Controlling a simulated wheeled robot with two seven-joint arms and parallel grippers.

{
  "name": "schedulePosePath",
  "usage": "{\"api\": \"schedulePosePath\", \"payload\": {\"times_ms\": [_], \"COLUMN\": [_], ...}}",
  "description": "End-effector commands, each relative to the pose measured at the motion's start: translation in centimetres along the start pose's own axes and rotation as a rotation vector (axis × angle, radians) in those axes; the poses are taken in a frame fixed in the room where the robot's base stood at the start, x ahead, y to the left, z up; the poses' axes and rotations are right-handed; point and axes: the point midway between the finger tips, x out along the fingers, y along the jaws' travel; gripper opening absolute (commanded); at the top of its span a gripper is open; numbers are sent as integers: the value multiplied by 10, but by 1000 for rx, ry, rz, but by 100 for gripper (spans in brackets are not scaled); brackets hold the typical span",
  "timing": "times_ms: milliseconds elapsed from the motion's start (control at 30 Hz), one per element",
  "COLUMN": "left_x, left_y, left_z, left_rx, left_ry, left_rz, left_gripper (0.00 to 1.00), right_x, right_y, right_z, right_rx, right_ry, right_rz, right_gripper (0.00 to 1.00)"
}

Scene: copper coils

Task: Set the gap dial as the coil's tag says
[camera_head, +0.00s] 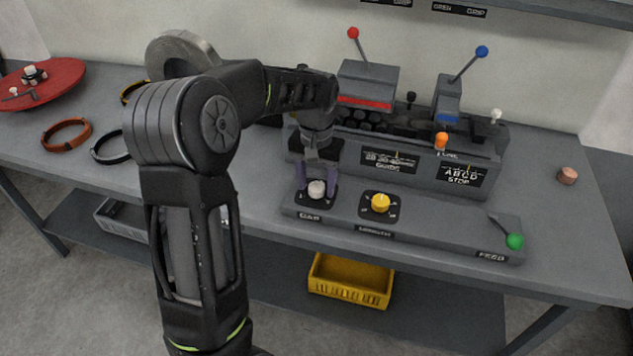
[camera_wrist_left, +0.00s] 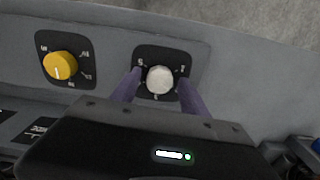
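The gap dial is a white round knob (camera_head: 317,188) on a black plate at the left end of the front control strip; its label is small and blurred. It also shows in the left wrist view (camera_wrist_left: 159,80), with small marks around it. My left gripper (camera_head: 317,178) points down over it. Its two purple fingers (camera_wrist_left: 158,92) stand on either side of the knob, with a narrow gap showing on each side, so it looks open. I see no readable coil tag. My right gripper is not in view.
A yellow dial (camera_head: 380,203) sits right of the knob, and a green-knobbed lever (camera_head: 514,241) is at the strip's right end. Behind stands a grey machine (camera_head: 470,155) with several levers. A red disc (camera_head: 40,83) and loose rings lie left. A copper piece (camera_head: 568,175) lies right.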

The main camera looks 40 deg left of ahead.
Motion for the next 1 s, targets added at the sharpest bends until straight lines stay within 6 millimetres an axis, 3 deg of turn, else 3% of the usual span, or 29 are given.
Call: {"api": "schedulePosePath", "payload": {"times_ms": [367, 533, 800, 1000], "left_x": [-3, -21, -65, -78], "left_y": [0, 0, 0, 0], "left_z": [0, -1, -1, 0], "left_rx": [1, 1, 1, 1], "left_ry": [0, 2, 3, -1], "left_rz": [0, 1, 1, 0], "left_gripper": [57, 57, 57, 57], "right_x": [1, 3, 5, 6], "right_y": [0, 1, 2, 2], "right_z": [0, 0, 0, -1], "right_rx": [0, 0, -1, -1], "right_ry": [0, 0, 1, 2], "right_rz": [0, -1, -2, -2], "right_gripper": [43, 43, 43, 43]}}
